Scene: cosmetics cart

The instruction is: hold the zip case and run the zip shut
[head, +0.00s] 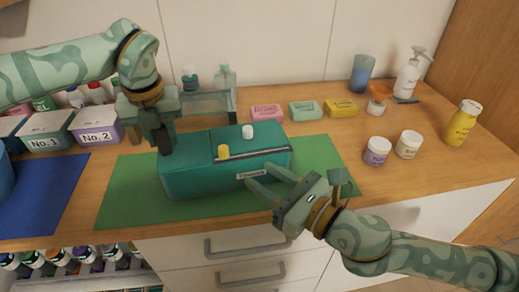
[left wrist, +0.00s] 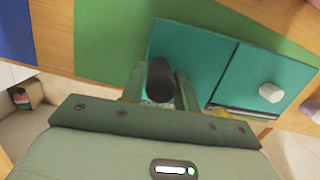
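The teal zip case (head: 190,180) lies on the green mat (head: 125,195). A dark zip track (head: 262,154) runs along its top, with a yellow pull (head: 223,152) near the track's left end. A white knob (head: 248,131) stands behind the track; it also shows in the left wrist view (left wrist: 271,92). My left gripper (head: 160,132) is at the case's left end, its fingers closed around a dark upright post (left wrist: 160,78). My right gripper (head: 266,181) is open and empty, fingers apart, by the case's front right side.
Soap boxes (head: 306,110) stand behind the mat. Two jars (head: 377,151), a yellow bottle (head: 462,122) and a pump bottle (head: 408,76) stand to the right. Labelled bins (head: 98,126) and a blue mat (head: 50,195) are at left. Drawers lie below the counter's front edge.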

